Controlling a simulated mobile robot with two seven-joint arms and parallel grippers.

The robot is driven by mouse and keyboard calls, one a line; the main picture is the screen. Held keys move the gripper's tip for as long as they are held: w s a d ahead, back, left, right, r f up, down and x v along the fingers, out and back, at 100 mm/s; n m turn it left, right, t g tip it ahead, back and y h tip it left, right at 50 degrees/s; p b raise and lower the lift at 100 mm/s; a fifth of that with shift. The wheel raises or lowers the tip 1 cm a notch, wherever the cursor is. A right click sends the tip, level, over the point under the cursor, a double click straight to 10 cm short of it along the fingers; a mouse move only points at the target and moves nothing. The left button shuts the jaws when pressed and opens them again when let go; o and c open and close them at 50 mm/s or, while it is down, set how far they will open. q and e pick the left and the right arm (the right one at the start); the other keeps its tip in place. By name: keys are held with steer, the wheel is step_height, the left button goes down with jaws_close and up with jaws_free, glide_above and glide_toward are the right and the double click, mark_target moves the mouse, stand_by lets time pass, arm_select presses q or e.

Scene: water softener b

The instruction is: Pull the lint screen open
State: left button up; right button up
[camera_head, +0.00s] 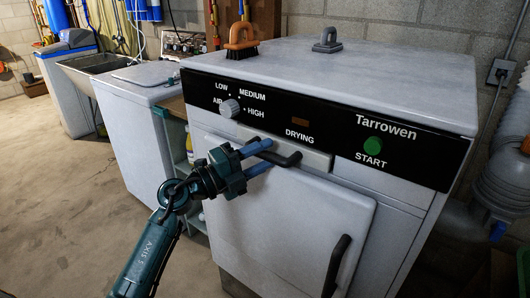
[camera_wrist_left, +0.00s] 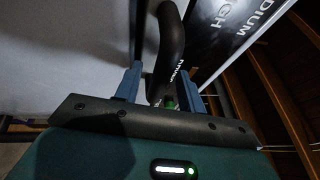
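The lint screen front (camera_head: 302,150) is a pale panel under the dryer's black control strip, and a black bar handle (camera_head: 287,160) sticks out from it. It looks closed in the dryer. My left gripper (camera_head: 266,157) is at the handle, its two blue fingers spread apart. In the left wrist view the curved black handle (camera_wrist_left: 170,45) lies between the fingers of my left gripper (camera_wrist_left: 158,82). It is close to the right finger, with a gap at the left finger. Whether either finger touches it is unclear. My right gripper is not in view.
The dryer (camera_head: 340,75) has a door with a dark handle (camera_head: 337,265) below the lint screen. A knob (camera_head: 229,109) and a green START button (camera_head: 372,146) are on the panel. A brush (camera_head: 241,42) and a grey item (camera_head: 327,42) stand on top. Bare floor (camera_head: 70,190) lies left.

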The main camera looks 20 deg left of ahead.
arm_select(q)
steer(key=shift+w+d, duration=0.3)
steer(key=shift+w, duration=0.05)
jaws_close()
stand_by(0.5)
